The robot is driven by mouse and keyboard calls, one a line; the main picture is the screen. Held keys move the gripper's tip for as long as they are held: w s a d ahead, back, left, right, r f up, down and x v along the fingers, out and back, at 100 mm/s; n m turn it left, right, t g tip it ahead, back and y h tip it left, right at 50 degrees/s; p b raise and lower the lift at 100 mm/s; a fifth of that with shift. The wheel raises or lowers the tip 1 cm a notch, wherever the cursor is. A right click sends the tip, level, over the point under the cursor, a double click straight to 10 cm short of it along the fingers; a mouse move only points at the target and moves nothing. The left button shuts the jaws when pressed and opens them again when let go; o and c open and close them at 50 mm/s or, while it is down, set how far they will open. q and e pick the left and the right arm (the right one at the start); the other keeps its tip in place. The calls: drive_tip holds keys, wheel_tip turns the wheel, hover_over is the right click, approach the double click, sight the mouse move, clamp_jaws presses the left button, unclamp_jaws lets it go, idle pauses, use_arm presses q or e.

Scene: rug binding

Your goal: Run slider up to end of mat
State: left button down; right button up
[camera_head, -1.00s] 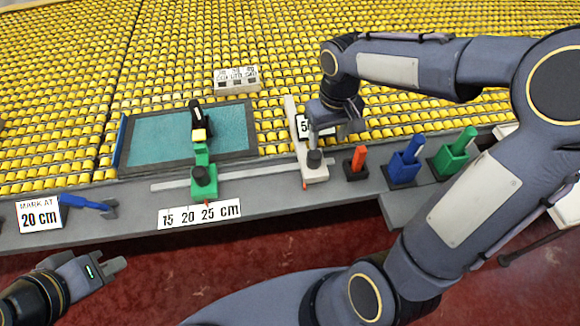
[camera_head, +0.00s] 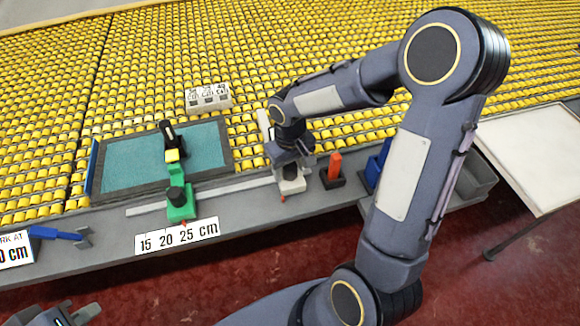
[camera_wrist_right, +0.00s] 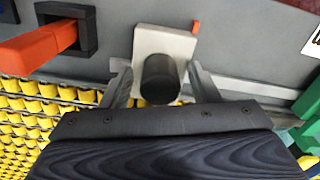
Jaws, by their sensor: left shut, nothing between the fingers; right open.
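A white slider (camera_head: 292,186) with a black knob sits on the grey rail, right of the mat. My right gripper (camera_head: 290,165) is over it. In the right wrist view, the open fingers of my right gripper (camera_wrist_right: 160,88) stand on both sides of the black knob (camera_wrist_right: 160,77), with visible gaps. The teal mat (camera_head: 125,172) with a dark border lies on the yellow rollers. A green slider (camera_head: 180,207) with a black knob is on the rail, its arm reaching over the mat. My left gripper (camera_head: 82,314) is shut and empty at the lower left edge.
An orange-handled tool (camera_head: 335,165) stands in a black holder close to the right of my right gripper, with a blue holder (camera_head: 376,165) beyond. A blue tool (camera_head: 58,233) lies at left. A 15 20 25 cm label (camera_head: 177,237) is on the bench front.

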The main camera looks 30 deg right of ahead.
clamp_jaws()
drive_tip(key=a, duration=0.3)
drive_tip(key=w+a+b, duration=0.1)
drive_tip(key=a, duration=0.2)
drive_tip(key=w+a, duration=0.1)
drive_tip(key=a, duration=0.2)
drive_tip(key=shift+w+b, duration=0.1)
drive_tip(key=shift+b, duration=0.3)
drive_tip(key=shift+w+a, duration=0.1)
drive_tip(key=shift+a, duration=0.3)
unclamp_jaws()
